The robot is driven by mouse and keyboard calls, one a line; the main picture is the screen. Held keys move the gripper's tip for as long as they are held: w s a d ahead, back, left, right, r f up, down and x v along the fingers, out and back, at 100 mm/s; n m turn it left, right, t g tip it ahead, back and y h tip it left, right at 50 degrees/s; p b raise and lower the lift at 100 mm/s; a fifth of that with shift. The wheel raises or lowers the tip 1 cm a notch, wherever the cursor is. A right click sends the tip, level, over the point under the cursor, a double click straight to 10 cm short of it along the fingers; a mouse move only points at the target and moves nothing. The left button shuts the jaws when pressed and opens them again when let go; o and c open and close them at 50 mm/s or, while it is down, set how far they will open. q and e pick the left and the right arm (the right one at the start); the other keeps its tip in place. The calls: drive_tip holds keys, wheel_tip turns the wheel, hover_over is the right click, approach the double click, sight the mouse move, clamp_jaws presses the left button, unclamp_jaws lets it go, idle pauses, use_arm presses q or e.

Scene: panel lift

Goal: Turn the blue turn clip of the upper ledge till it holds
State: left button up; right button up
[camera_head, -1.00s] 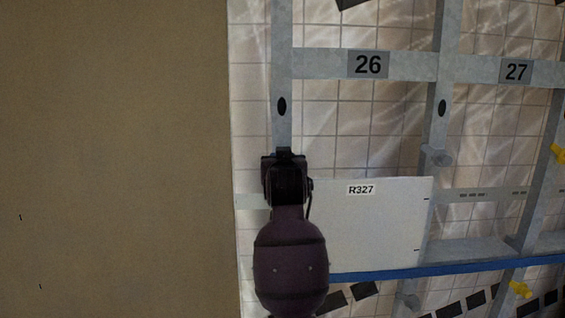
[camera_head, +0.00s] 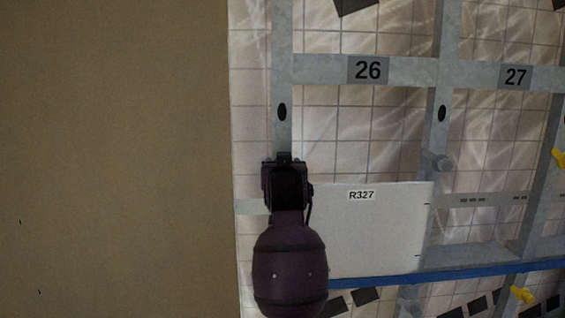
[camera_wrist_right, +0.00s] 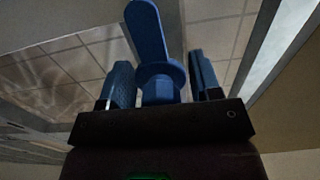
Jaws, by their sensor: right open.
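The blue turn clip (camera_wrist_right: 148,35) shows in the right wrist view, with a long rounded lever pointing up and a round flange and hub below it. My right gripper (camera_wrist_right: 161,82) is open, with one finger on each side of the hub. A gap shows on both sides, so the fingers seem apart from it. In the head view my right arm reaches up in front of the left post, and its wrist hides the clip and the fingertips. A white panel (camera_head: 375,230) labelled R327 stands beside my arm, on a blue-edged ledge (camera_head: 400,275). My left gripper is not in view.
A grey metal frame has a crossbar (camera_head: 410,71) marked 26 and 27. A plain brown surface (camera_head: 115,160) fills the left side. Tiled wall lies behind.

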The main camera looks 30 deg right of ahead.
sight(282, 80)
wheel_tip(282, 80, up, 20)
drive_tip(key=shift+b, duration=0.85)
idle(0.4)
